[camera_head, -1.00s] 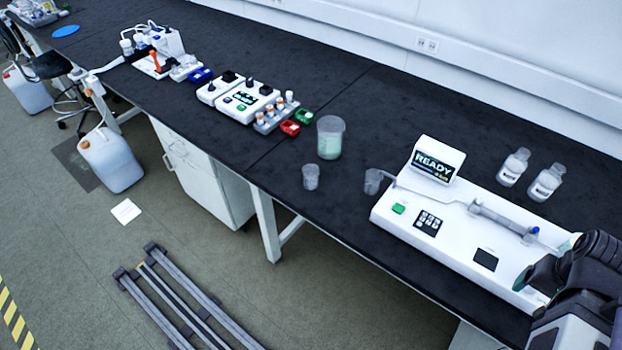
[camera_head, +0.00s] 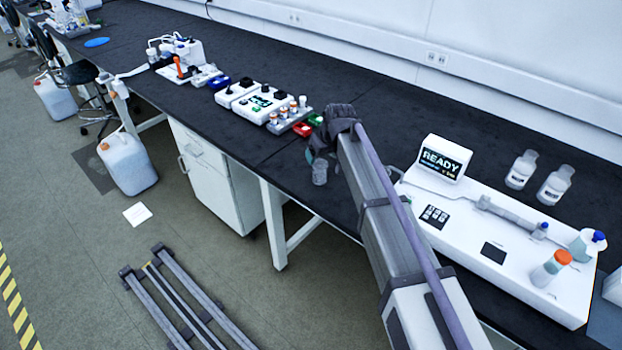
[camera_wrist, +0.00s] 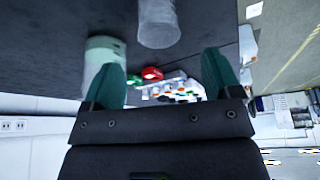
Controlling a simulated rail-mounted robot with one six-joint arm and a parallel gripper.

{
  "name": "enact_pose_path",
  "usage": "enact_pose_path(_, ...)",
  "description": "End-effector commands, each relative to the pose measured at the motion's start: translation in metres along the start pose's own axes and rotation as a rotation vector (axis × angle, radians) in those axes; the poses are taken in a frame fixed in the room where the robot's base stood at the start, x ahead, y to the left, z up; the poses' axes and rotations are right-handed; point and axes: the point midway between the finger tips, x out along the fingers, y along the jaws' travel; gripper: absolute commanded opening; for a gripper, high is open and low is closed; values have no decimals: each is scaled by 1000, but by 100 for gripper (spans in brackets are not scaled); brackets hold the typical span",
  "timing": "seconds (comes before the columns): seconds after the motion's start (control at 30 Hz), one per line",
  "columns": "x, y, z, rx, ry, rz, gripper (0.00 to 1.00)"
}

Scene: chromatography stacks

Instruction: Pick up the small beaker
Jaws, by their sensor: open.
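The small clear beaker (camera_head: 320,174) stands upright near the front edge of the black bench in the head view. My gripper (camera_head: 317,156) is close above it there, partly hidden by my own wrist. In the wrist view the picture is turned over, and the small beaker (camera_wrist: 158,24) shows at the top edge, between the lines of the two teal fingers and past their tips. My gripper (camera_wrist: 164,60) is open with nothing between the fingers. The larger beaker (camera_wrist: 103,52) shows in the wrist view behind the left finger; my arm hides it in the head view.
A white device with a READY screen (camera_head: 441,162) stands right of my arm, with two bottles (camera_head: 521,170) behind it. The bench front edge is close to the beaker.

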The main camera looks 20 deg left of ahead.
Motion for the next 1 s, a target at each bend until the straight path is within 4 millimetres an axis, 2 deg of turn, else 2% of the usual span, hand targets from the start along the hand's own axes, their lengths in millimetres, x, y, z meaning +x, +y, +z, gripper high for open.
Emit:
enact_pose_path(0.03,21,0,3,0,0,0,84)
enact_pose_path(0.1,37,1,4,1,-1,0,84)
enact_pose_path(0.2,47,1,3,2,-1,0,84)
enact_pose_path(0.37,48,1,2,2,-1,0,84)
enact_pose_path(0.6,95,1,7,2,-1,0,84)
enact_pose_path(0.67,99,1,6,2,-1,0,84)
enact_pose_path(0.87,94,1,5,3,-2,0,84)
enact_pose_path(1.0,94,1,5,3,-2,0,71)
